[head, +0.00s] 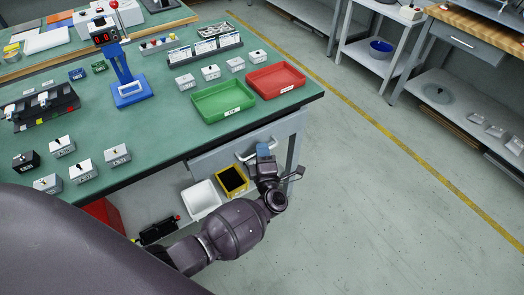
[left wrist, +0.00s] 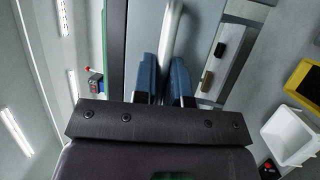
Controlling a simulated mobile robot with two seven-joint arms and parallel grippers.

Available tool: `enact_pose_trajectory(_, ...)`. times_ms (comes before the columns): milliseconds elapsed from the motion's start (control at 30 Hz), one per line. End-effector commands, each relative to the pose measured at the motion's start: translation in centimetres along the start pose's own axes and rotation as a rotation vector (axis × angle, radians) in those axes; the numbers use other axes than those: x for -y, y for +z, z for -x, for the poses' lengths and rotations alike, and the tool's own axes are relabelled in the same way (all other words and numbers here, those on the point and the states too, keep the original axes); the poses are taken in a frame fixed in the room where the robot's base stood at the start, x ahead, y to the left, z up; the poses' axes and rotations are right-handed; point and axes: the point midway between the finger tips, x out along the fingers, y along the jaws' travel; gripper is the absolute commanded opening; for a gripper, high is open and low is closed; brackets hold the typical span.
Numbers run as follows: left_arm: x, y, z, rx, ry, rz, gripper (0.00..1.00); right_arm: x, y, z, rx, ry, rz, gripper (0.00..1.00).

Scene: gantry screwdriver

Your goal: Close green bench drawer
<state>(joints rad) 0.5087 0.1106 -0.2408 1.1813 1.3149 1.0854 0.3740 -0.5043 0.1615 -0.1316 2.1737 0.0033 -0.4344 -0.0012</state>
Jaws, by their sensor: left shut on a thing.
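The green-topped bench (head: 170,100) has a grey drawer (head: 222,156) under its near right edge, with a pale bar handle (head: 247,153) on the front. How far the drawer stands open is hard to tell. My left gripper (head: 264,152) is at this handle, in front of the drawer. In the left wrist view, the blue fingers of my left gripper (left wrist: 163,82) are shut on the handle (left wrist: 172,30), which runs between them, against the grey drawer front (left wrist: 199,35). The drawer's inside is hidden. My right gripper is out of view.
On the bench are a green tray (head: 222,101), a red tray (head: 275,80) and several small switch boxes. Below the drawer are a white bin (head: 201,199) and a yellow-rimmed bin (head: 232,180), close to my left arm. The floor (head: 370,200) to the right is clear.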

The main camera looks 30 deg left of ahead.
Motion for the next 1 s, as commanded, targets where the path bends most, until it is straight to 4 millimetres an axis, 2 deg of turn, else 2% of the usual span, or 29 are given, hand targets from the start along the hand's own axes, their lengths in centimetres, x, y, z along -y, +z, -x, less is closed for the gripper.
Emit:
enact_pose_trajectory(167, 0.2, -0.2, -0.4, -0.001, 0.0, -0.001, 0.0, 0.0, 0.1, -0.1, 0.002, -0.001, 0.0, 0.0)
enact_pose_trajectory(433, 1.0, -1.7, -3.9, 0.0, -0.001, -0.003, 0.0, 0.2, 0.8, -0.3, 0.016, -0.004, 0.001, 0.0)
enact_pose_trajectory(700, 0.8, -1.9, -4.3, -0.002, 0.002, -0.001, 0.0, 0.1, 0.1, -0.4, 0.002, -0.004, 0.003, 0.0)
enact_pose_trajectory(733, 0.8, -1.9, -4.3, -0.002, 0.002, -0.002, 0.14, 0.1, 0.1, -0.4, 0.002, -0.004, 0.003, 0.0)
enact_pose_trajectory(867, 0.8, -1.8, -4.3, -0.002, 0.001, -0.001, 0.34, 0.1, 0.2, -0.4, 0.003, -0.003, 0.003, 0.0)
enact_pose_trajectory(1000, 0.9, -1.9, -4.3, -0.001, -0.001, -0.001, 0.37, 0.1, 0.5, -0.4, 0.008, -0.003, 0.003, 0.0)
